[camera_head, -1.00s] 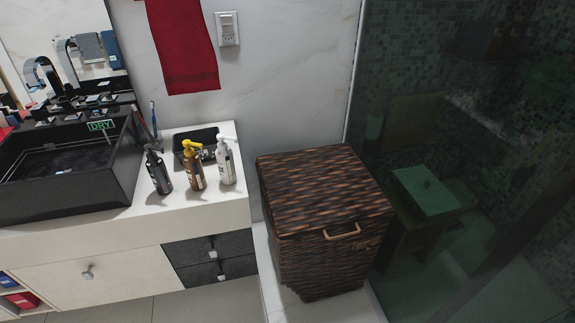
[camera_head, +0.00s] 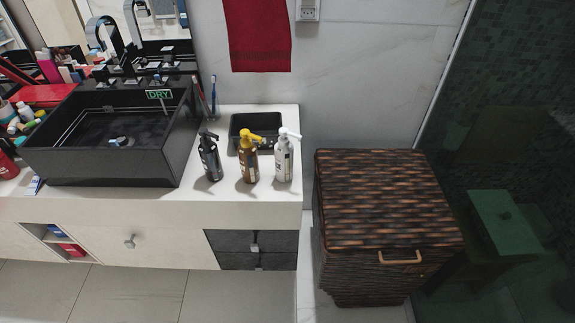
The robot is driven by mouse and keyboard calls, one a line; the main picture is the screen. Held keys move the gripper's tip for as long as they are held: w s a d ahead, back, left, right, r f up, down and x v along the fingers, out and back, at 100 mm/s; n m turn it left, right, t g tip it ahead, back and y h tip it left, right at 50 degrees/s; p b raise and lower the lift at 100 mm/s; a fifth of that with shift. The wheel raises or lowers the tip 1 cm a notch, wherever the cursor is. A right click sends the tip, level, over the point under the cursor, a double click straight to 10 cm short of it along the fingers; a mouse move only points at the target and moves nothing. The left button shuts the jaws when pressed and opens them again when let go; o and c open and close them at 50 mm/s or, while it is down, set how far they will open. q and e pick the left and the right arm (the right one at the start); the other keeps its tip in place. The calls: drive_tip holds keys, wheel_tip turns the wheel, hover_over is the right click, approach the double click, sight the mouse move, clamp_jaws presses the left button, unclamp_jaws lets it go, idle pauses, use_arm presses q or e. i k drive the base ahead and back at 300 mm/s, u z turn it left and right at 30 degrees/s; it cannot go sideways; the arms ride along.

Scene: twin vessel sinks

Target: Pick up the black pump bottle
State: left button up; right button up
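The black pump bottle (camera_head: 210,160) stands upright on the white counter (camera_head: 240,200), just right of the black vessel sink (camera_head: 100,165). It is the leftmost of three pump bottles in a row. Beside it stands an amber bottle with a yellow pump (camera_head: 248,162), then a white bottle (camera_head: 283,161) with a white pump. The bottles are close together with narrow gaps. Neither of my grippers shows in the head view.
A black tray (camera_head: 256,122) lies behind the bottles, and toothbrushes (camera_head: 213,95) stand behind the sink's right side. A woven hamper (camera_head: 380,200) stands right of the counter, before a dark glass shower panel (camera_head: 500,130). The floor (camera_head: 130,295) in front is clear.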

sight(207, 150)
drive_tip(key=u, duration=0.05)
drive_tip(key=k, duration=0.5)
drive_tip(key=z, duration=1.05)
drive_tip(key=i, duration=1.05)
drive_tip(key=u, duration=1.65)
